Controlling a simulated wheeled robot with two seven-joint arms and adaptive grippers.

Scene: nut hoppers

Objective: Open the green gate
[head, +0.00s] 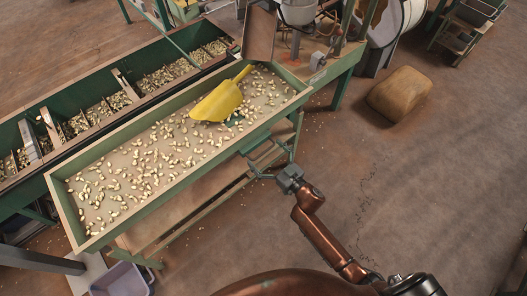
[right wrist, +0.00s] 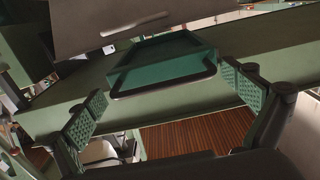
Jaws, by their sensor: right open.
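The green gate (right wrist: 165,62) sits at the side wall of the nut tray, with a dark bar-like handle along its near edge in the right wrist view. In the head view the gate (head: 256,141) is small and partly hidden by my gripper. My right gripper (head: 268,157) is outside the tray wall, close to the gate. In the right wrist view my right gripper (right wrist: 167,98) is open, its two green pads spread to either side of the handle. Nothing is held between them. I cannot tell whether the pads touch the gate. My left gripper is not in view.
The nut tray (head: 62,205) holds many scattered nuts and a yellow scoop (head: 218,101). A green trough (head: 80,88) with nuts runs behind it. A tan sack (head: 399,93) lies on the floor at right. A pale bin (head: 122,281) stands at lower left.

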